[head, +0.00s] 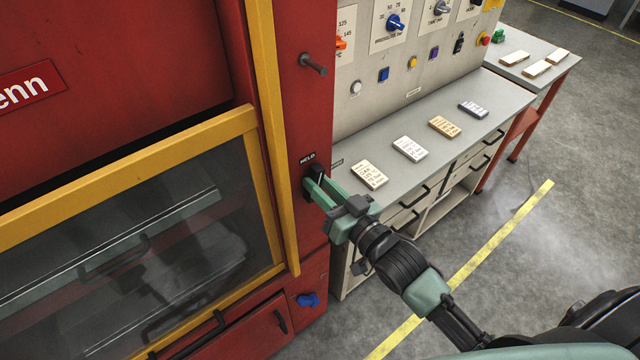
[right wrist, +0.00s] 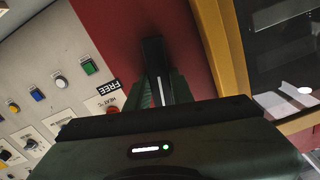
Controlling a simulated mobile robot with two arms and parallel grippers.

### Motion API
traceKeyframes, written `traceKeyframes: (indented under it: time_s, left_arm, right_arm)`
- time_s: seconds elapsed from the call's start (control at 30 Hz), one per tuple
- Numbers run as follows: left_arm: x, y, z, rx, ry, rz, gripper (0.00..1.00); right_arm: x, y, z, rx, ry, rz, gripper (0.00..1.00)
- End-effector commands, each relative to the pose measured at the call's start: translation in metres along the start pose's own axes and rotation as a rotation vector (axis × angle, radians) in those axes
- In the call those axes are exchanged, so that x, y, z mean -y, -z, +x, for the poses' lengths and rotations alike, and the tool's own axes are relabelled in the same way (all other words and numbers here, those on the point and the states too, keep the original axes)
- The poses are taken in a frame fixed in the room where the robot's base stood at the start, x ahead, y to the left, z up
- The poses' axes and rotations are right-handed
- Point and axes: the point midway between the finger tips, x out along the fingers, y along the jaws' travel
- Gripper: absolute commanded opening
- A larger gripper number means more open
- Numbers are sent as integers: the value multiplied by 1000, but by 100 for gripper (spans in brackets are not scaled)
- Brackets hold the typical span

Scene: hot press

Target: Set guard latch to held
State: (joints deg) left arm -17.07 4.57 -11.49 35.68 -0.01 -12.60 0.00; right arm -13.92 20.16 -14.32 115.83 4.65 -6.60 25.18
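The guard latch (head: 317,171) is a small black lever on the red press column, beside the yellow guard post. A HELD label (head: 308,158) sits just above it, and a FREE label (head: 336,163) is to its right. My right gripper (head: 314,190) has its green fingers on either side of the lever and looks closed on it. In the right wrist view the black latch (right wrist: 153,58) stands between the fingers, with the FREE label (right wrist: 105,88) to the left. The fingers partly hide the lever, so its exact setting is unclear. My left gripper is not in view.
The yellow-framed guard window (head: 130,265) is left of the latch. A bolt-like peg (head: 314,64) sticks out above it, and a blue knob (head: 307,299) sits below. A grey bench (head: 440,120) with several small blocks stands to the right. Open floor lies beyond.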

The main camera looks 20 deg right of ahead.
Motion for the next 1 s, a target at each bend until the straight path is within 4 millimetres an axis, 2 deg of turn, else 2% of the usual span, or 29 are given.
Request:
traceKeyframes:
  time_s: [0.23,0.53,0.57,0.6,0.63,1.0]
  left_arm:
    - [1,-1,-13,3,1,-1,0]
    - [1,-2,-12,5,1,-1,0]
    - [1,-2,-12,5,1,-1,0]
    - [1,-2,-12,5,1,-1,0]
    - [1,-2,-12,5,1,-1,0]
    - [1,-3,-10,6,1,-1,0]
  right_arm:
    - [4,2,0,0,0,-236,0]
    - [4,0,0,-1,0,-272,0]
    - [4,0,0,-1,0,-272,28]
    - [4,0,0,-1,0,-271,39]
    - [4,0,0,-1,0,-271,45]
    - [3,-2,-4,0,0,-268,45]
